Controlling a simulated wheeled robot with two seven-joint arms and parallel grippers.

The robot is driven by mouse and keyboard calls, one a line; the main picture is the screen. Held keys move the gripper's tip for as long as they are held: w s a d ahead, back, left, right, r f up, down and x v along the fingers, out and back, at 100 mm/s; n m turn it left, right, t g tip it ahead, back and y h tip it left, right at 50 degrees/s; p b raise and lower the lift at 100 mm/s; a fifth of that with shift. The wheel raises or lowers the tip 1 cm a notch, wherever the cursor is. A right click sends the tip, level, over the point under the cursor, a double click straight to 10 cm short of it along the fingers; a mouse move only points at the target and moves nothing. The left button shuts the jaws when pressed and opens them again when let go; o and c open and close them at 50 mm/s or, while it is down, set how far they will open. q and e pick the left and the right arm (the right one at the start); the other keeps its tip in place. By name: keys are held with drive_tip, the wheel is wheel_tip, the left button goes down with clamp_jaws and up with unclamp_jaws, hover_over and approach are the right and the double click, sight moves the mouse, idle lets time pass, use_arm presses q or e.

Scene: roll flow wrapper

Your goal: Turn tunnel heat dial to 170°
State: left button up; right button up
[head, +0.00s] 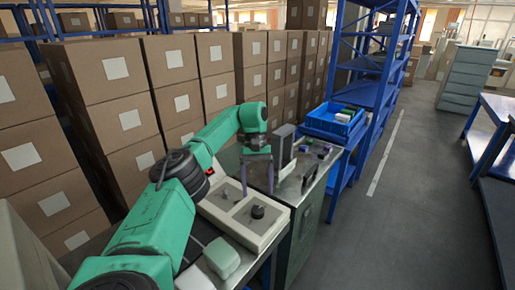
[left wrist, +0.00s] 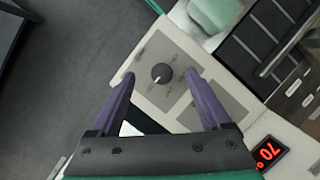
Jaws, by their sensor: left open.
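My left gripper (head: 257,193) is open, with its purple fingers pointing down over the beige control panel (head: 218,212). In the head view two black dials show on the panel, a front one (head: 257,212) and a smaller one (head: 237,196). In the left wrist view a round black dial (left wrist: 162,73) with a white pointer line sits on a grey plate with small markings. My left gripper (left wrist: 160,77) has its fingertips on either side of this dial, apart from it. The dial's label is too small to read. A red display (left wrist: 270,152) seems to read 70. My right gripper is out of view.
Behind the gripper is a worktop (head: 285,185) with a grey upright box (head: 284,145) and small parts. A blue bin (head: 333,122) and blue shelving stand beyond.

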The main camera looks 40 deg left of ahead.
use_arm(q)
wheel_tip(320, 180, up, 12)
drive_tip(key=p, duration=0.7)
